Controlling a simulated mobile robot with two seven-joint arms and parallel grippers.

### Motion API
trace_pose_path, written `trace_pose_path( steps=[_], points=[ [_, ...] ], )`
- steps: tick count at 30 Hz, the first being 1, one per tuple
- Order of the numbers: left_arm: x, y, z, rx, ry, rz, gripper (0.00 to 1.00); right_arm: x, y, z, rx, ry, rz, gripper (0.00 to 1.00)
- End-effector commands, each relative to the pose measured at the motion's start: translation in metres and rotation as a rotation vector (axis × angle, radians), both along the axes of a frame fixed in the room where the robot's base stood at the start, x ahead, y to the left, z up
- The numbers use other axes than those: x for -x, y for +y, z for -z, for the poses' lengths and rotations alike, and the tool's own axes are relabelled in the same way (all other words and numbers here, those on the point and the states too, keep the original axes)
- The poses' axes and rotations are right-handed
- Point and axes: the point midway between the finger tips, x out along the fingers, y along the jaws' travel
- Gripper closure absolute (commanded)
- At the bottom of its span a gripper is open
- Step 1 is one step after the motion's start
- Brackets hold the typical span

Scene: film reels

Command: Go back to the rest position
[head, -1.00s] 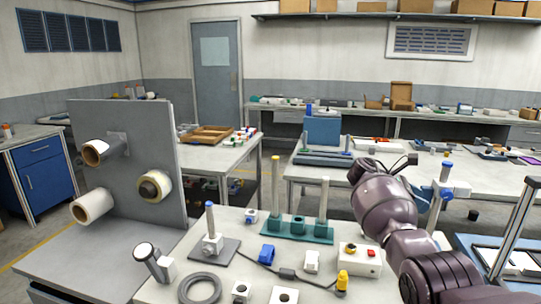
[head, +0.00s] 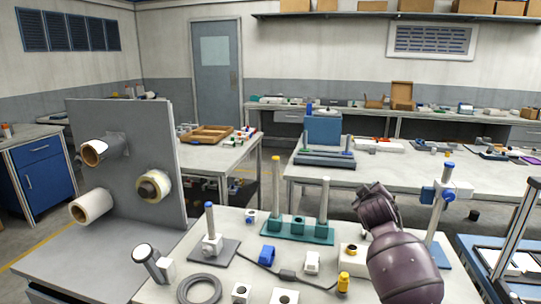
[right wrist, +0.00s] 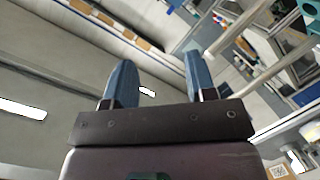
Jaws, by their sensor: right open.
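My right arm (head: 400,262) comes in from the lower right of the head view, bent upward over the right side of the near table. Its gripper fingers cannot be made out there. In the right wrist view my right gripper (right wrist: 155,85) is open, its two blue fingers apart with nothing between them. My left gripper is not in view.
The near table holds a teal base with posts (head: 298,229), a stand with a blue-topped post (head: 210,232), a dark ring (head: 199,289) and a white box (head: 351,256). A blue-and-white stand (head: 441,195) rises behind my right arm. A metal frame (head: 512,230) stands at far right.

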Motion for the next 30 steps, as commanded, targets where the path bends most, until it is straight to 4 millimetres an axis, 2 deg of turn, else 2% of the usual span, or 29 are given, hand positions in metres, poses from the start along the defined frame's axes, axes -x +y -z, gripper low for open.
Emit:
trace_pose_path(
  steps=[1,3,8,14,23,30],
  points=[
    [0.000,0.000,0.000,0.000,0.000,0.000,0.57,0.014,0.003,0.016,-0.054,-0.026,-0.027,0.49],
    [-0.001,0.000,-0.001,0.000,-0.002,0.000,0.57,0.032,0.010,0.032,-0.136,-0.064,-0.065,0.49],
    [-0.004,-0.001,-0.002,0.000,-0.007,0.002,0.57,0.078,0.021,0.070,-0.305,-0.119,-0.133,0.49],
    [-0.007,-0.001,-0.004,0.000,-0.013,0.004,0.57,0.144,0.029,0.114,-0.481,-0.143,-0.185,0.49],
    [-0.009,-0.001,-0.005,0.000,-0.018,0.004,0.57,0.252,0.032,0.178,-0.648,-0.093,-0.186,0.49],
    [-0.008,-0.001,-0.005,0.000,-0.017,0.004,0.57,0.346,0.026,0.234,-0.711,0.028,-0.115,0.49]
  ],
)
